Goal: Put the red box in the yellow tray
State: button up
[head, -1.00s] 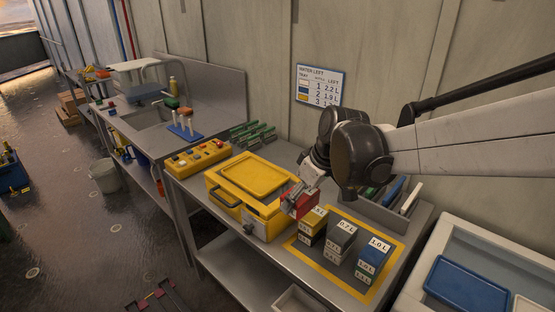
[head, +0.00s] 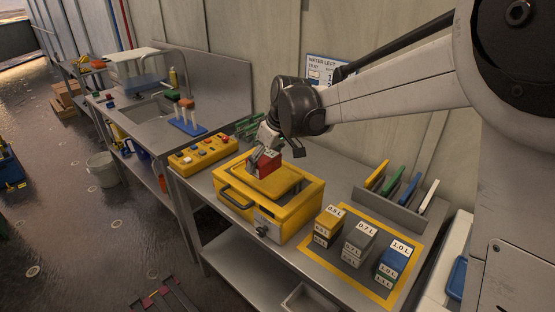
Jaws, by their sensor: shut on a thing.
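My gripper (head: 267,148) is shut on the red box (head: 264,164) and points down. It holds the red box over the left back part of a yellow tray-like piece (head: 284,184). This piece lies on top of a yellow case (head: 290,222) with a dark handle on its left side. The red box hides part of the yellow piece, and I cannot tell whether the box touches it.
To the right, stacked labelled blocks (head: 360,243) stand inside a yellow outlined area on the bench. Coloured upright panels (head: 410,189) stand in a grey rack behind them. A yellow button panel (head: 203,152) lies left of the case. A sign (head: 320,70) hangs on the wall.

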jog(key=w+d+f, duration=0.3)
jog(key=w+d, duration=0.1)
jog(key=shift+w+f+p, duration=0.3)
jog(key=shift+w+f, duration=0.05)
jog(key=shift+f, duration=2.05)
jog(key=shift+f, duration=0.1)
jog(key=o, duration=1.3)
jog(key=shift+c, duration=0.2)
